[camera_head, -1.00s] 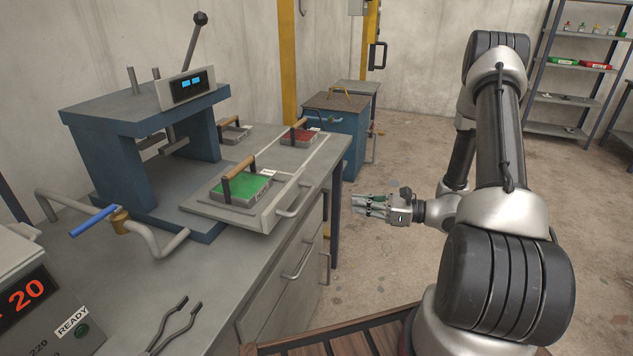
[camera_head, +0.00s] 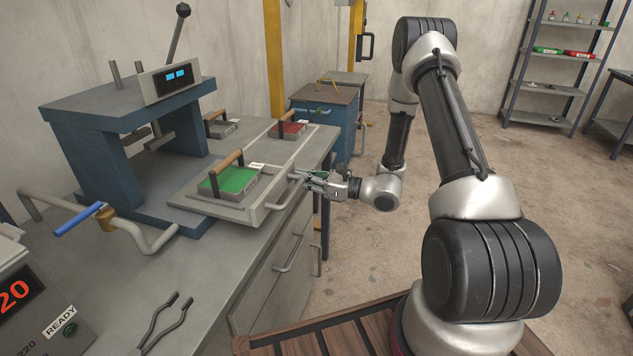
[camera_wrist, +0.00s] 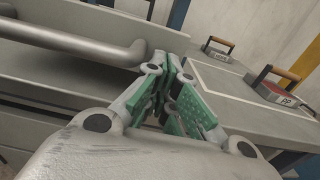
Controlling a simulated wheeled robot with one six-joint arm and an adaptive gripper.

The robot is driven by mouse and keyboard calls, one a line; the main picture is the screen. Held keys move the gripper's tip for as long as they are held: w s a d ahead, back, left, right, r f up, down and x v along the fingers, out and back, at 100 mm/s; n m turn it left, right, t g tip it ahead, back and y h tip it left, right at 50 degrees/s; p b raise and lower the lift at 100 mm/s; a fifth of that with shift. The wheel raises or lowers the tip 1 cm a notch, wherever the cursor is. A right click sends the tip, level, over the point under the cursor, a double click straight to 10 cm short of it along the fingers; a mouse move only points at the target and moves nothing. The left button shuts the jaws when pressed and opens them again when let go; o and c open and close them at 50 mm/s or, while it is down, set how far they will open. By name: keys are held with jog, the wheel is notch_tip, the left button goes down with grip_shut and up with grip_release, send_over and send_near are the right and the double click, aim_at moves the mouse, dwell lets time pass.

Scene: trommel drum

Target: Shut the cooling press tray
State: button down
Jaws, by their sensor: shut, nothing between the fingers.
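The cooling press (camera_head: 85,170) is a blue frame on the grey bench at the left. Its grey tray (camera_head: 187,201) sticks out to the right, with a green block (camera_head: 232,181) with a wooden handle on it. The tray front (camera_head: 270,203) carries a bar handle (camera_head: 278,197). My gripper (camera_head: 302,177) is shut and empty, close to the far end of the tray front. In the wrist view, the grey bar handle (camera_wrist: 75,42) lies just left of my fingertips (camera_wrist: 172,72); I cannot tell whether they touch.
A red block (camera_head: 287,129) and a grey block (camera_head: 222,128) with wooden handles stand on the bench behind the tray. Tongs (camera_head: 165,325) and a READY display box (camera_head: 45,310) are at the front left. Drawer handles (camera_head: 290,255) stick out below. The floor at right is clear.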

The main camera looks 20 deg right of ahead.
jog(key=shift+w+a, duration=0.15)
jog(key=shift+a, duration=0.05)
jog(key=x, duration=1.4)
